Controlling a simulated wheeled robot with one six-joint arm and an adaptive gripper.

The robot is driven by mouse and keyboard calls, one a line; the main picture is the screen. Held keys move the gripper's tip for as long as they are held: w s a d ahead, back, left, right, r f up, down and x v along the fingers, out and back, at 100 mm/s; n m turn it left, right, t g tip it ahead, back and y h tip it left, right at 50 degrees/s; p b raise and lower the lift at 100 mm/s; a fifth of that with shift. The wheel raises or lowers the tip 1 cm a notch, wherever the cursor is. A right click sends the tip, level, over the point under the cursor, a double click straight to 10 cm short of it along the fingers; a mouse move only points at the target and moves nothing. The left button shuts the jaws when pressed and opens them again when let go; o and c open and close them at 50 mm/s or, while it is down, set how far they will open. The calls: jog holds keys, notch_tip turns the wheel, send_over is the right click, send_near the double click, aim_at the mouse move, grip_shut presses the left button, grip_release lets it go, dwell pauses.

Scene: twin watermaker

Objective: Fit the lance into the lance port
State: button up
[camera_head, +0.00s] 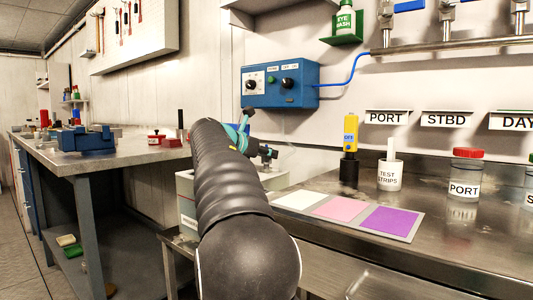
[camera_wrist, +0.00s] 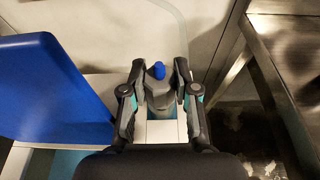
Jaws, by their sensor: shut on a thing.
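My gripper (camera_wrist: 159,68) is shut on a grey piece with a blue tip (camera_wrist: 158,72) in the wrist view; it appears to be the lance, mostly hidden between the fingers. A pale block or strip (camera_wrist: 162,130) shows below it. In the head view my gripper (camera_head: 254,140) is partly hidden behind my dark arm, over the grey box at the left end of the steel counter. A small dark and metal fitting (camera_head: 268,154) stands close to the right of it. I cannot tell whether this is the lance port, and the lance is not clear in this view.
A blue control box (camera_head: 279,86) hangs on the wall behind my gripper. The steel counter (camera_head: 434,205) holds a colour card (camera_head: 338,210), a yellow meter (camera_head: 350,133), a test strips cup (camera_head: 390,175) and a PORT jar (camera_head: 465,174). A workbench (camera_head: 70,158) stands left.

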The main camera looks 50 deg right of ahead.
jog(key=shift+f, duration=0.5)
jog(key=o, duration=1.1)
jog(key=shift+c, duration=0.2)
jog(key=shift+w+a+r, duration=0.1)
jog(key=shift+a, duration=0.2)
jog(key=v, duration=1)
jog(key=shift+r, duration=0.1)
jog(key=shift+s+a+r, duration=0.2)
jog(key=shift+s+a, duration=0.1)
jog(key=shift+a, duration=0.35)
